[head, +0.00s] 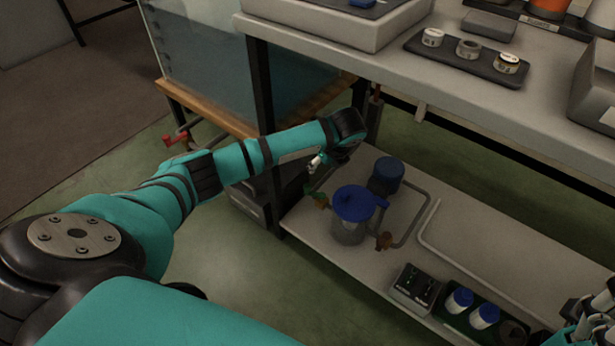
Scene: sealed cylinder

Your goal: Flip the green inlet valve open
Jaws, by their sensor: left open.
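The green inlet valve (309,189) is a small green handle on a brassy fitting at the left of a clear vessel with a blue lid (354,203), on the lower shelf. My left arm reaches in from the left. My left gripper (314,165) points down just above the green handle, open and empty. It looks apart from the handle, but the gap is hard to judge at this size. Part of my right arm's end (588,318) shows at the lower right edge; its fingers cannot be made out clearly.
A dark blue cylinder (387,174) and grey pipes (428,222) stand behind the vessel. A control box (413,288) and blue-capped jars (484,315) sit at the shelf front. The upper bench (480,95) overhangs. A red-handled valve (178,138) is by the tank.

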